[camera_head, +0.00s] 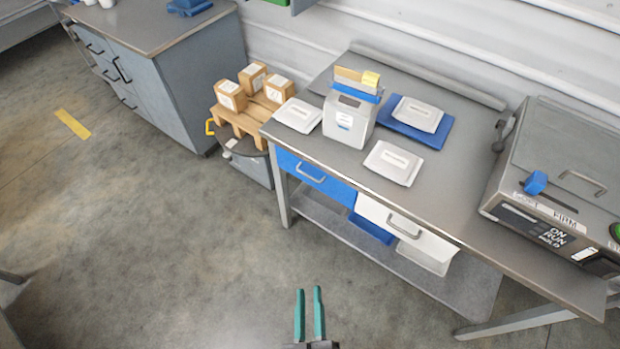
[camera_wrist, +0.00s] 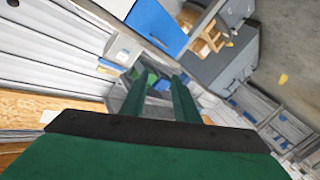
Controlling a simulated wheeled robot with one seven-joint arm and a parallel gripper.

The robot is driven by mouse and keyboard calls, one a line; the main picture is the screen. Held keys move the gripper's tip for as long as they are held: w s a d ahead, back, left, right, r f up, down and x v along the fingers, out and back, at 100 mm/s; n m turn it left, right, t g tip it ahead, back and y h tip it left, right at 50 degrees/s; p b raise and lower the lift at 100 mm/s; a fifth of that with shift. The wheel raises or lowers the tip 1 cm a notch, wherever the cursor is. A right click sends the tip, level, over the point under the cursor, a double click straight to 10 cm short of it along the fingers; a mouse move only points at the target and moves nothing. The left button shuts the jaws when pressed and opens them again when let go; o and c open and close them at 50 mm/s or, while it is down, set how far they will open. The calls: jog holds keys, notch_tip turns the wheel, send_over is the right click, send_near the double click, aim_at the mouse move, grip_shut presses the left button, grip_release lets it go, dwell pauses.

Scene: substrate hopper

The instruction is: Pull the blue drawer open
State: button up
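The blue drawer (camera_head: 325,183) is under the left part of the grey workbench's top, with a light metal bar handle (camera_head: 312,173) on its front. It looks shut, its front roughly flush with the bench. In the wrist view, the blue drawer front (camera_wrist: 155,22) is at the top, beyond the fingers. My gripper (camera_head: 309,290) has two teal fingers with a gap between them and nothing held. It is low in the head view, over the floor in front of the bench and well apart from the drawer. The fingers (camera_wrist: 160,78) also show in the wrist view.
A white drawer (camera_head: 380,214) with a handle is right of the blue one. The workbench top (camera_head: 465,140) holds a white hopper box (camera_head: 348,120), packets and a grey machine (camera_head: 560,160). A pallet with boxes (camera_head: 230,96) stands left of the bench. Open floor (camera_head: 160,230) lies in front.

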jog(key=w+f+n+t+y, duration=0.1)
jog(key=w+n, duration=0.6)
jog(key=w, duration=1.2)
jog(key=w+f+n+t+y, duration=0.1)
jog(key=w+f+n, duration=0.3)
jog(key=w, duration=1.5)
jog(key=n+y, duration=0.1)
jog(key=n, duration=0.3)
jog(key=shift+w+d+n, duration=0.2)
jog(key=shift+w+n, duration=0.1)
grip_shut()
